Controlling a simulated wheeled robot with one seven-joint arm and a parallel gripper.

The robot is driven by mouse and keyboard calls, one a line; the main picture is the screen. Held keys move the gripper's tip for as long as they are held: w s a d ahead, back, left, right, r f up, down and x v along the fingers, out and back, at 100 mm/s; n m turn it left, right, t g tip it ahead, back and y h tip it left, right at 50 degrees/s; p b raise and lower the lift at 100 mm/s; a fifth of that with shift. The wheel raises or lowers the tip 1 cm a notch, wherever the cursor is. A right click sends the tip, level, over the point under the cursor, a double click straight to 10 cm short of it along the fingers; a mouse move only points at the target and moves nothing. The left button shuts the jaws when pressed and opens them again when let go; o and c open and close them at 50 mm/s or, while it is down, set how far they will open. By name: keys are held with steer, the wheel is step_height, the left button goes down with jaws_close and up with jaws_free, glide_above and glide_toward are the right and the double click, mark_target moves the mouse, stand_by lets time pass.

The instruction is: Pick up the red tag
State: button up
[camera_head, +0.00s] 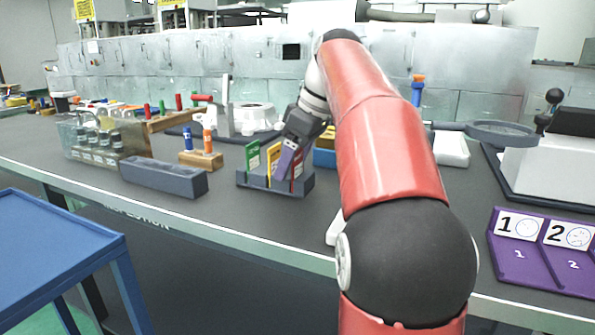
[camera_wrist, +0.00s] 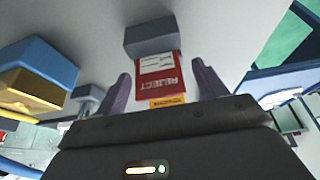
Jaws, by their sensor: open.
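The red tag (camera_head: 297,165) stands upright at the right end of a dark grey holder (camera_head: 261,183) on the bench. In the wrist view the red tag (camera_wrist: 161,79) shows a white label and the word REJECT, with the grey holder (camera_wrist: 149,37) beyond it. My gripper (camera_head: 287,166) is at the holder, its purple fingers by the red tag. In the wrist view the open fingers of my gripper (camera_wrist: 163,80) lie on either side of the tag, with gaps. A yellow tag (camera_head: 272,160) and a green tag (camera_head: 252,156) stand in the same holder to the left.
A long grey box (camera_head: 163,177) and a wooden block with blue and orange pegs (camera_head: 202,159) stand to the left. A blue and yellow bin (camera_head: 325,153) is close behind the gripper. A purple numbered tray (camera_head: 543,263) lies at the right. The bench before the holder is clear.

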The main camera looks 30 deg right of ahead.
steer(key=shift+c, duration=0.3)
steer(key=c, duration=1)
steer(key=shift+r, duration=0.1)
